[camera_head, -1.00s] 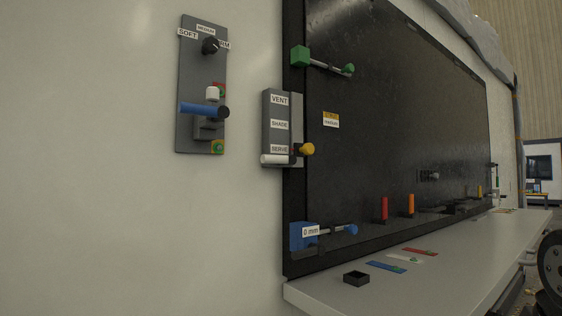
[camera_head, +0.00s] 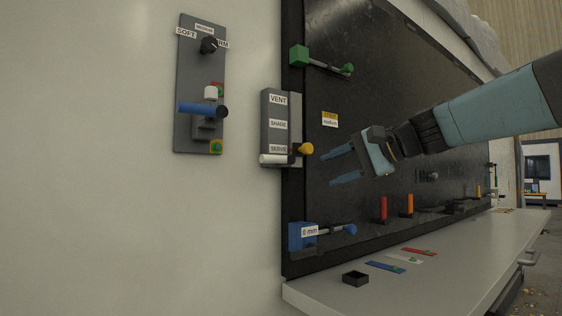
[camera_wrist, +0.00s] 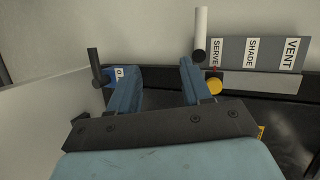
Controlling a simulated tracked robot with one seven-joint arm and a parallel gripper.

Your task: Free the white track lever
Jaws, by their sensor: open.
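The white track lever (camera_head: 274,159) is a white bar lying level at the SERVE mark, at the bottom of the grey track box (camera_head: 279,112). A yellow knob (camera_head: 307,148) sits just right of it. In the wrist view, the white lever (camera_wrist: 201,25) points upward with a dark end, beside the SERVE label, and the yellow knob (camera_wrist: 214,86) is below it. My gripper (camera_head: 328,168) is open and empty, right of the lever and knob in the head view, with its blue fingers pointing left. In the wrist view the lever stands just beyond the right finger, outside the jaws.
A grey panel (camera_head: 188,65) with a blue-handled lever (camera_head: 196,109) is on the wall at left. A green block with a rod (camera_head: 299,56) is above, and a blue "0 mm" block (camera_head: 301,236) below. A shelf (camera_head: 440,262) holds coloured strips and a black tray (camera_head: 355,278).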

